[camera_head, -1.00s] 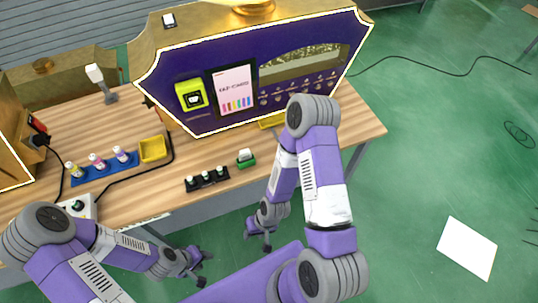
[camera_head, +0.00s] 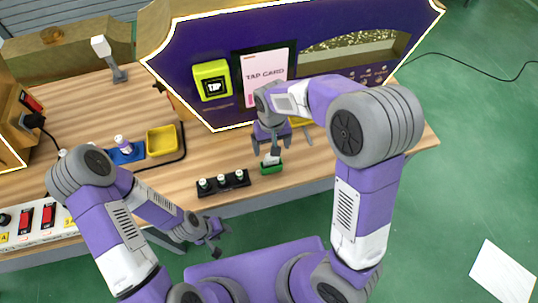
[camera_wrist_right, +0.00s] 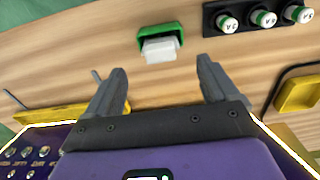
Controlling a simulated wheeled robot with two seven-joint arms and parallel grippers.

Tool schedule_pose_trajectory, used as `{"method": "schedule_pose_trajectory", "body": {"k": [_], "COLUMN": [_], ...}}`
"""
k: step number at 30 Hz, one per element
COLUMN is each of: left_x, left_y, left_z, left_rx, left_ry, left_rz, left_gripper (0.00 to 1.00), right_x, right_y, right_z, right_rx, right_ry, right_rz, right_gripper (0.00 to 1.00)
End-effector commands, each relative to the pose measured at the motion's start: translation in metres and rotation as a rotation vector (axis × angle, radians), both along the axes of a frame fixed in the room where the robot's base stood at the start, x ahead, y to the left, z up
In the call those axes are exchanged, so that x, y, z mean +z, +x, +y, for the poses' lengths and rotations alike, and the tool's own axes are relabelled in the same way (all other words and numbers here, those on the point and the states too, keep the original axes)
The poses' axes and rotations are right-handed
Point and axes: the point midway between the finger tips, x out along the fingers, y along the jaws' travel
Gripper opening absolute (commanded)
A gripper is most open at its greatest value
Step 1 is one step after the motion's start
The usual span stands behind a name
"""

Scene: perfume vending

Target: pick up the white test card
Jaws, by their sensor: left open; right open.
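The white test card (camera_wrist_right: 160,49) stands in a small green holder (camera_wrist_right: 172,29) on the wooden table. In the head view the green holder (camera_head: 271,169) is near the table's front edge, with the card's white top (camera_head: 271,159) just below my right gripper (camera_head: 272,145). In the right wrist view my right gripper (camera_wrist_right: 161,68) is open, its two fingers either side of the card's line and apart from it. My left gripper (camera_head: 215,241) is open and empty, low in front of the table.
A black rack (camera_head: 222,183) with several small vials stands left of the holder. A yellow tray (camera_head: 161,141) and a blue vial stand (camera_head: 125,155) are farther left. The purple vending panel (camera_head: 205,40) rises behind my right gripper.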

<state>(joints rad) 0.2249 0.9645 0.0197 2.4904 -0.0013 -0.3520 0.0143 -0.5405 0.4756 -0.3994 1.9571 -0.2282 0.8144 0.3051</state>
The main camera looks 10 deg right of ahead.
Motion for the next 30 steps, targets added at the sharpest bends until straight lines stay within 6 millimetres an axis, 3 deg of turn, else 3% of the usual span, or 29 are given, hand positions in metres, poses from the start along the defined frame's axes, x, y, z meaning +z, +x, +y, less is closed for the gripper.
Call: {"method": "schedule_pose_trajectory", "body": {"k": [8, 16, 24, 30], "left_x": [-0.011, -0.030, -0.030, -0.030], "left_y": [0.000, 0.000, 0.000, 0.000], "left_z": [0.000, 0.000, 0.000, 0.000], "left_rx": [0.000, 0.000, 0.000, 0.000], "left_ry": [0.000, 0.000, 0.000, 0.000], "left_rz": [0.001, 0.000, 0.000, 0.000], "left_gripper": [0.43, 0.43, 0.43, 0.43], "right_x": [-0.028, -0.068, -0.071, -0.071], "right_y": [-0.002, -0.003, -0.003, -0.003], "right_z": [0.000, 0.001, 0.001, 0.001], "right_rx": [0.000, -0.001, 0.000, 0.000], "right_ry": [-0.002, -0.001, 0.000, 0.000], "right_rz": [0.004, 0.006, 0.003, 0.003], "right_gripper": [0.87, 0.87, 0.87, 0.57]}}
